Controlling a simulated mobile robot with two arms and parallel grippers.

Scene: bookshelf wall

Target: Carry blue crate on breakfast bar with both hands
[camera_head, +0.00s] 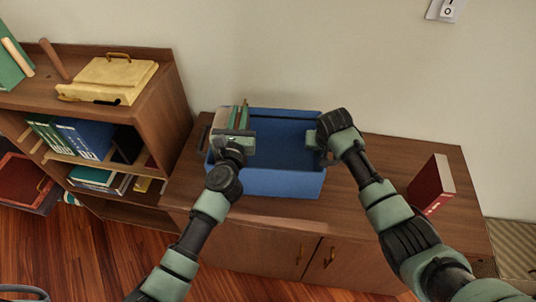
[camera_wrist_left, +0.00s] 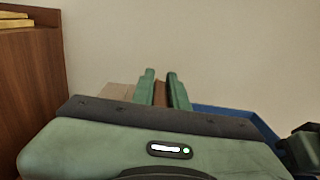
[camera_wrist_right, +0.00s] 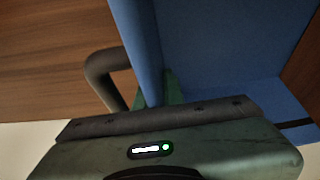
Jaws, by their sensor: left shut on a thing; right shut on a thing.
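The blue crate (camera_head: 275,182) stands on the brown wooden breakfast bar (camera_head: 382,200). A dark handle (camera_head: 203,138) sticks out free at its left end. My left gripper (camera_head: 241,112) is over the crate's left part, shut on a narrow brown thing (camera_wrist_left: 160,92), perhaps a book. The crate's rim (camera_wrist_left: 235,118) shows right of its fingers. My right gripper (camera_head: 316,138) is at the crate's right end, shut on the crate wall (camera_wrist_right: 138,45), with one finger inside. The right-end handle (camera_wrist_right: 102,75) loops beside it. The far fingertips are partly hidden.
A pale book-like thing (camera_head: 222,118) is beside my left gripper. A red book (camera_head: 430,184) stands upright on the bar's right part. A bookshelf (camera_head: 170,105) with books and a yellow case (camera_head: 110,75) is at left. The wall is close behind.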

